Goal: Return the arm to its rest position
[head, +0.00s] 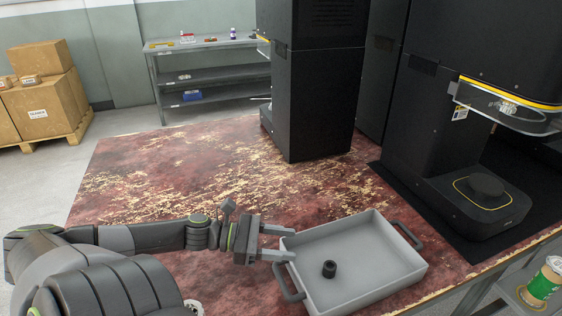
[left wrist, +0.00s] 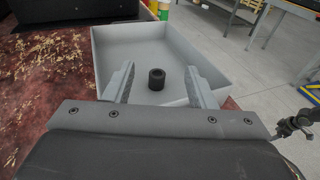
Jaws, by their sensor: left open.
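My left gripper (head: 279,243) reaches in from the left in the head view. Its two fingers are apart with nothing between them, at the left rim of a grey tray. In the left wrist view the open fingers (left wrist: 157,86) point toward the tray. The grey tray (head: 355,255) with dark handles lies on the worn red table. A small black cylinder (head: 329,269) with a hole in its top stands inside the tray. It also shows in the left wrist view (left wrist: 156,79), beyond the fingertips. My right gripper is in neither view.
Tall black machines (head: 310,80) stand at the back and right of the red table (head: 150,175). A grey shelf (head: 205,68) and cardboard boxes (head: 42,100) are behind it. A green-labelled can (head: 545,280) is at the lower right. The table's middle is clear.

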